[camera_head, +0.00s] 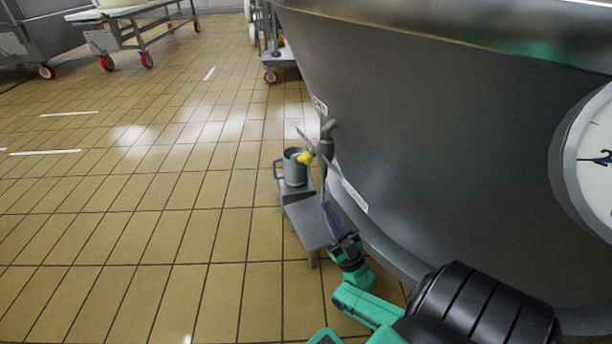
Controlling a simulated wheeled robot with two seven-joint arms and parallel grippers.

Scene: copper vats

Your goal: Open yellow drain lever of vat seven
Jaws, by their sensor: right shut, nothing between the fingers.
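The large grey vat (440,150) fills the right half of the head view. A grey drain pipe (328,137) stands out from its lower left side, with a small yellow lever part (305,157) beside it. My right gripper (328,211) reaches in from the bottom right on a green and black arm. Its fingers are shut and empty, pointing up the picture toward the drain and appearing below the yellow part. I cannot tell whether the fingers touch anything. My left gripper is not in view.
A grey metal mug (295,168) stands on a small grey stepped stand (306,222) by the drain. A round white dial (596,160) is on the vat's right. Wheeled carts (140,25) stand at the back. The tiled floor (130,220) at left is clear.

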